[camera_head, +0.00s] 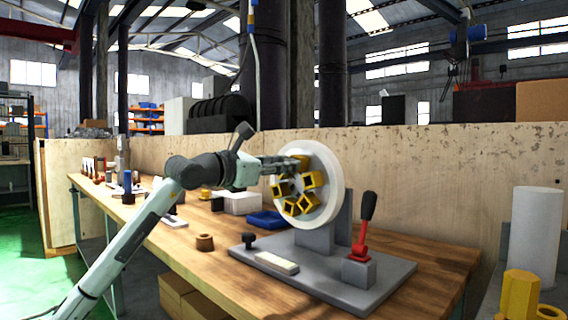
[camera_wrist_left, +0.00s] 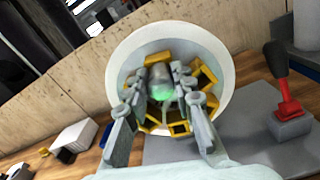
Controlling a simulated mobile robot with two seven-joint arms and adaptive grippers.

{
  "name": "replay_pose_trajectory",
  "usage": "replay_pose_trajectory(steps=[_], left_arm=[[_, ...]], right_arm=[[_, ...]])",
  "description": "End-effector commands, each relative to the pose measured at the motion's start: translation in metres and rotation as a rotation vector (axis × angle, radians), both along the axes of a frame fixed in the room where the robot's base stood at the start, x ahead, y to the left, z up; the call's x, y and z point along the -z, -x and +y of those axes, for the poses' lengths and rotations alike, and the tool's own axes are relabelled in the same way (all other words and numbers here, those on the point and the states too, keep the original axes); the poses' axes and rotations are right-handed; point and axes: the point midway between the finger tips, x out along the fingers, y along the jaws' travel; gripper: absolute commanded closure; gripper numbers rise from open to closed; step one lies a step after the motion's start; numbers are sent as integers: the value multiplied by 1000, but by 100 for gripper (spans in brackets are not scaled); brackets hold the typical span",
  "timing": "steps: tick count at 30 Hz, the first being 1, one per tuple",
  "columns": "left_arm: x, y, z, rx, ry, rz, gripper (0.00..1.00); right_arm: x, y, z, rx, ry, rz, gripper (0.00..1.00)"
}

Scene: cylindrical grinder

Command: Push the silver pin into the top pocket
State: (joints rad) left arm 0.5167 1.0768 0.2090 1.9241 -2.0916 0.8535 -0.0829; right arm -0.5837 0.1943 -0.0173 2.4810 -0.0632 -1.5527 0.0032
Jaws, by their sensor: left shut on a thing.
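A white upright disc (camera_head: 328,188) carries a ring of yellow pockets (camera_head: 312,179). It also shows in the left wrist view (camera_wrist_left: 118,62). The top pocket (camera_wrist_left: 157,58) is partly hidden behind the silver pin (camera_wrist_left: 160,76) and the fingers. My left gripper (camera_head: 298,163) is at the upper part of the disc, and it fills the middle of the left wrist view (camera_wrist_left: 163,92). It is shut on the silver pin, which points toward the disc. A green glint shows on the pin's near end. I cannot tell how far the pin is inside the pocket. My right gripper is out of view.
The disc stands on a grey base plate (camera_head: 330,282) with a red lever (camera_head: 361,245) at its right and a black knob (camera_head: 249,240). A blue tray (camera_head: 266,219), a white box (camera_head: 240,203) and a brown ring (camera_head: 205,242) are on the wooden bench. A wooden wall stands behind.

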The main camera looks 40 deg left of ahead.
Motion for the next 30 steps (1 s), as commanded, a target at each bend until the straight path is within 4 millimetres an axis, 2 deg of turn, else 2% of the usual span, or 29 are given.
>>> replay_pose_trajectory(steps=[1,2,7,16,20,23,30], left_arm=[[0,0,0,0,0,-1,100],[0,0,0,0,0,-1,72],[0,0,0,0,0,0,52],[0,1,0,0,0,1,52],[1,8,1,0,0,2,52],[2,20,2,0,0,2,52],[2,65,8,0,1,1,52]], right_arm=[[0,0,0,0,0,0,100],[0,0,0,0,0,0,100],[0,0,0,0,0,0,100],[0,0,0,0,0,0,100],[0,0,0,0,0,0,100],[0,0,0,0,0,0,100],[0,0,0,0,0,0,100]])
